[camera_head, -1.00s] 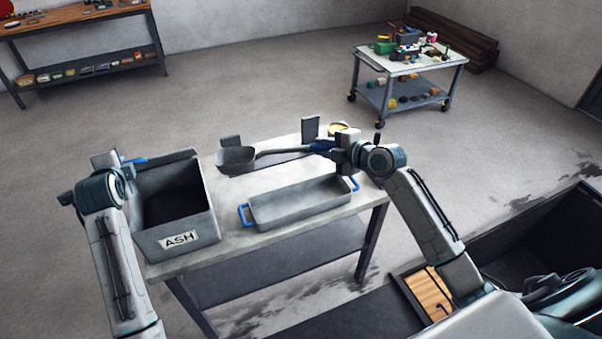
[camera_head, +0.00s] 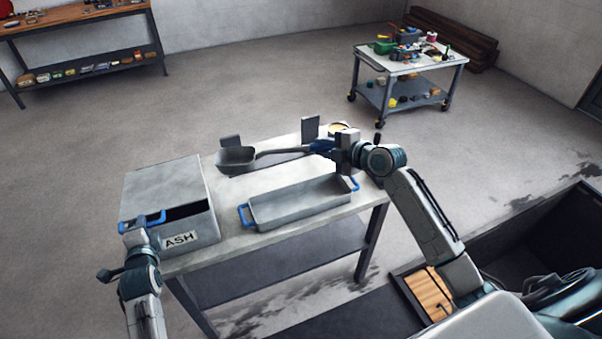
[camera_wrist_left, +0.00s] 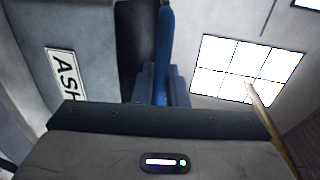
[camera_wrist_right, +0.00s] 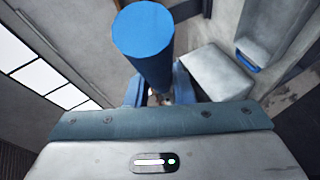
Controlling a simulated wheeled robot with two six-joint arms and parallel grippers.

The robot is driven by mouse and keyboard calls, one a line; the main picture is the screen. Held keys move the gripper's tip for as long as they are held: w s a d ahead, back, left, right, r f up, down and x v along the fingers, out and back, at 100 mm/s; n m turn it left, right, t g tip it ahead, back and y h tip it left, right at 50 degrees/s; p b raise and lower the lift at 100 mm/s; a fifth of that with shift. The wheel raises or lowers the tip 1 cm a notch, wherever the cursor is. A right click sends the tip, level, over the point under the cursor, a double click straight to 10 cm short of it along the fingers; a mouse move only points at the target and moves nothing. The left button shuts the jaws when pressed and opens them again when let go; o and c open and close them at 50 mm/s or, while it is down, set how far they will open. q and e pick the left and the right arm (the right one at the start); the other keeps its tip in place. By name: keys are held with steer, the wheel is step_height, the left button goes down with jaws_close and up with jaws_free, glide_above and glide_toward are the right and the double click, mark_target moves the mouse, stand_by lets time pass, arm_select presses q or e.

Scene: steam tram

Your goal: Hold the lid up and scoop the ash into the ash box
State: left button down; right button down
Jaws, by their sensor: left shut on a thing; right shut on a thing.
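The ash box (camera_head: 205,236), labelled ASH, stands at the left end of the table. Its grey lid (camera_head: 160,185) lies low over it, with a dark gap at the front right. My left gripper (camera_head: 142,226) is shut on the lid's blue handle (camera_wrist_left: 164,45) at the box's front left. My right gripper (camera_head: 338,148) is shut on the scoop's blue handle (camera_wrist_right: 143,45). The scoop (camera_head: 236,162) is level above the table's back side, its bowl to the right of the box. Whether ash is in the bowl is unclear. The box's inside is mostly hidden.
A grey tray (camera_head: 300,210) with blue end handles sits on the table (camera_head: 350,207), to the right of the box. Two dark upright plates (camera_head: 310,126) stand at the table's back edge. A wheeled cart (camera_head: 405,70) and a workbench (camera_head: 85,25) are farther off.

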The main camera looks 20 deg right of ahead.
arm_select(q)
steer(key=shift+s+f, duration=0.2)
steer(key=shift+f, duration=0.85)
steer(key=c, duration=1.3)
jaws_free()
arm_select(e)
steer(key=shift+w+r+p, duration=0.1)
steer(key=shift+r+p, duration=0.95)
steer(key=shift+p, duration=0.1)
steer(key=shift+s+f+b, duration=0.15)
steer(key=shift+s+b, duration=0.05)
steer(key=shift+b, duration=0.15)
arm_select(q)
steer(key=shift+v, duration=6)
arm_select(e)
steer(key=shift+w, duration=0.1)
